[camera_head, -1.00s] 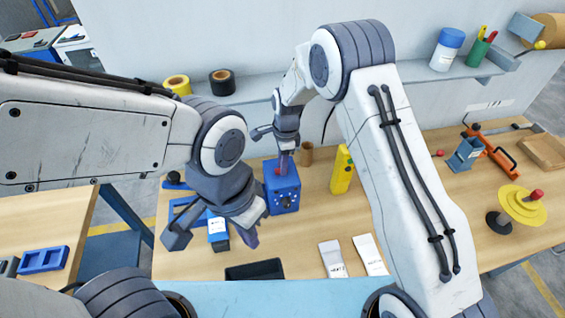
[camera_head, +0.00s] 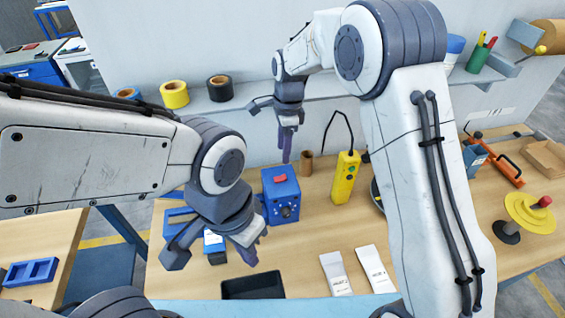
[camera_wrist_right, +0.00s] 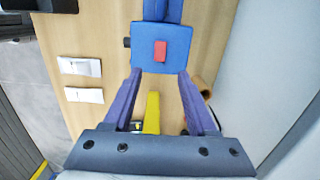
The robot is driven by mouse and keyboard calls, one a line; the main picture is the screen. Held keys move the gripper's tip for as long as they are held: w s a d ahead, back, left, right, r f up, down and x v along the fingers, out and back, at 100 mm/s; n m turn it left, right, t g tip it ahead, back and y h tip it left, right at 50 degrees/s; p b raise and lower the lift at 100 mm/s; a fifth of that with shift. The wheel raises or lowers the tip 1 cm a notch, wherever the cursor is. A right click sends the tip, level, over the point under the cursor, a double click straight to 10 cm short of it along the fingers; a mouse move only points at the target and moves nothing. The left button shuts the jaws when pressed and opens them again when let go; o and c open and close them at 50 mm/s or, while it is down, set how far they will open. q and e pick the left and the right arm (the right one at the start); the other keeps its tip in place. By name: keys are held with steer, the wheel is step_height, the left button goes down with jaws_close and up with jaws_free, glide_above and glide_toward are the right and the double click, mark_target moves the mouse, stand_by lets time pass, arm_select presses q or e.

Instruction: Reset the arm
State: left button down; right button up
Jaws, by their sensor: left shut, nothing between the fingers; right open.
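My right gripper (camera_head: 287,150) hangs above and behind the blue box (camera_head: 283,208) with a red button (camera_head: 280,178) on top. It is clear of the box and holds nothing. In the right wrist view its two fingers (camera_wrist_right: 159,74) are spread apart, with the box beyond the tips. My left gripper (camera_head: 250,252) points down over the front left of the bench, shut and empty. It is near a small blue and white item (camera_head: 214,246) and the black tray (camera_head: 252,285). My left arm partly hides the items behind it.
A yellow handheld device (camera_head: 345,178) and a brown cylinder (camera_head: 306,163) stand right of the box. Two white packets (camera_head: 335,274) lie in front. A shelf (camera_head: 300,92) with tape rolls runs along the back wall. A yellow disc (camera_head: 529,213) stands at right.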

steer(key=shift+r, duration=0.5)
steer(key=s+d+f+n+b, duration=0.1)
steer(key=s+n+b, duration=0.2)
steer(key=s+n, duration=0.8)
steer(key=s+d+n+b, duration=0.1)
steer(key=s+n+b, duration=0.3)
steer(key=s+n, duration=0.8)
steer(key=s, duration=0.8)
steer(key=shift+s+d+f, duration=0.35)
steer(key=shift+s+f, duration=0.05)
